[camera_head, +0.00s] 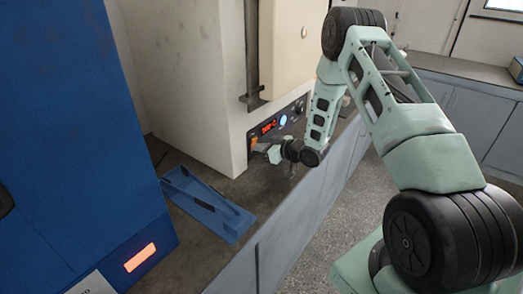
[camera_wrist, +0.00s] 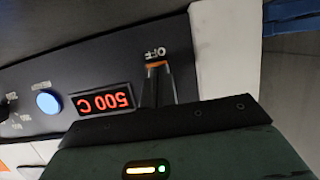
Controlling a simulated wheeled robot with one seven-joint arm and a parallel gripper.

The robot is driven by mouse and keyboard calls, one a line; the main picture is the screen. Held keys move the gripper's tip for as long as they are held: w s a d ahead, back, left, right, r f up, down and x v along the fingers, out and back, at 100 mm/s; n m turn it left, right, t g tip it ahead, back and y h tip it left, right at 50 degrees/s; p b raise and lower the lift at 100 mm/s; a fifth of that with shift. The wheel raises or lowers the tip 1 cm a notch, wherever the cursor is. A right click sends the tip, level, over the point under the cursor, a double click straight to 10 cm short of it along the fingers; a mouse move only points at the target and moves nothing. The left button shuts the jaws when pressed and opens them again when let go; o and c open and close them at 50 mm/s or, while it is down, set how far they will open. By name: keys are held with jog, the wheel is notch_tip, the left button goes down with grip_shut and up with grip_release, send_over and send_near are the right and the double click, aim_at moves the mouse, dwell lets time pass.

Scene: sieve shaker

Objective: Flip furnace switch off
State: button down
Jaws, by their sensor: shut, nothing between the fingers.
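The furnace (camera_head: 208,95) is the tall off-white cabinet on the counter in the head view. Its dark control panel (camera_wrist: 205,68) carries a red display (camera_wrist: 104,101) reading 500 C, upside down in the wrist view, and a round blue button (camera_wrist: 47,102). The orange furnace switch (camera_head: 254,141) is at the panel's near end; in the wrist view an orange strip (camera_wrist: 156,65) shows beside the OFF lettering. My gripper (camera_head: 259,147) is shut and empty, its fingertips right at the switch. Contact and the switch's position cannot be told, as the fingers partly cover it.
A blue tray (camera_head: 226,233) with a dark long tool lies on the counter left of my gripper. A large blue machine (camera_head: 75,120) with a lit orange panel stands at the left. The counter's front edge runs below my gripper; open floor (camera_head: 318,215) lies beyond.

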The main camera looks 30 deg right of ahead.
jog(key=shift+w+r, duration=0.1)
jog(key=shift+r, duration=0.1)
jog(key=shift+w+a+r+p, duration=0.1)
jog(key=shift+r+p, duration=0.4)
jog(key=shift+r, duration=0.35)
jog(key=shift+r, duration=0.15)
